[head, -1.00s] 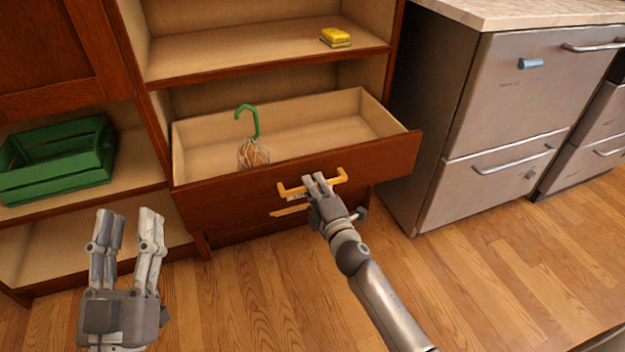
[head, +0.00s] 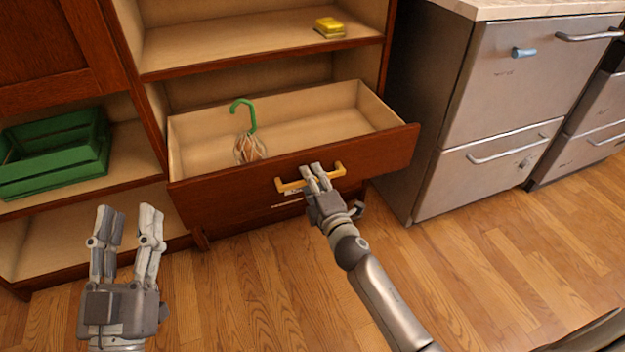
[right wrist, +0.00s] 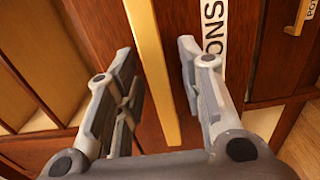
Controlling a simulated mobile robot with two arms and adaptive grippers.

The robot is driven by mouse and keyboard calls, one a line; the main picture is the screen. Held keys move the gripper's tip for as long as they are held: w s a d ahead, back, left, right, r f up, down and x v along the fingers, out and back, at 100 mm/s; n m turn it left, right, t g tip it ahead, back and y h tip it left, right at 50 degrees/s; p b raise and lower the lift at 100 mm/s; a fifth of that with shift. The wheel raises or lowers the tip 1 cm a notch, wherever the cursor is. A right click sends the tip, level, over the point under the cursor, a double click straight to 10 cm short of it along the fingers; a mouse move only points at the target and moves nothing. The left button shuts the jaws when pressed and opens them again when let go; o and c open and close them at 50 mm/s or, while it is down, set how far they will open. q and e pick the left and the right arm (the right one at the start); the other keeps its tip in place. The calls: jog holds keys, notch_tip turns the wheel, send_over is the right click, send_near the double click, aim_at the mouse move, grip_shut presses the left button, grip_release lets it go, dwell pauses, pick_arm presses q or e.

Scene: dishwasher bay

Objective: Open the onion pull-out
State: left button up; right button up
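The onion pull-out (head: 222,200) is a dark wood drawer with a pale inside, standing well out from the cabinet. Its yellow bar handle (head: 334,172) is on the front; the label beside it (right wrist: 212,28) is partly cut off and reads "ONS" in the right wrist view. My right gripper (head: 316,172) is at the handle. In the right wrist view its fingers straddle the bar (right wrist: 152,70), with gaps visible on both sides. My left gripper (head: 128,215) is open and empty, low at the left, away from the drawer.
A net bag (head: 249,149) with a green hook (head: 246,105) is in the drawer. A yellow sponge (head: 329,28) lies on the shelf above. A green crate (head: 55,160) is at left. Steel appliance drawers (head: 510,150) stand at right. The wood floor in front is clear.

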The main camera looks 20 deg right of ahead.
jog(key=s, duration=1.2)
jog(key=shift+d, duration=0.2)
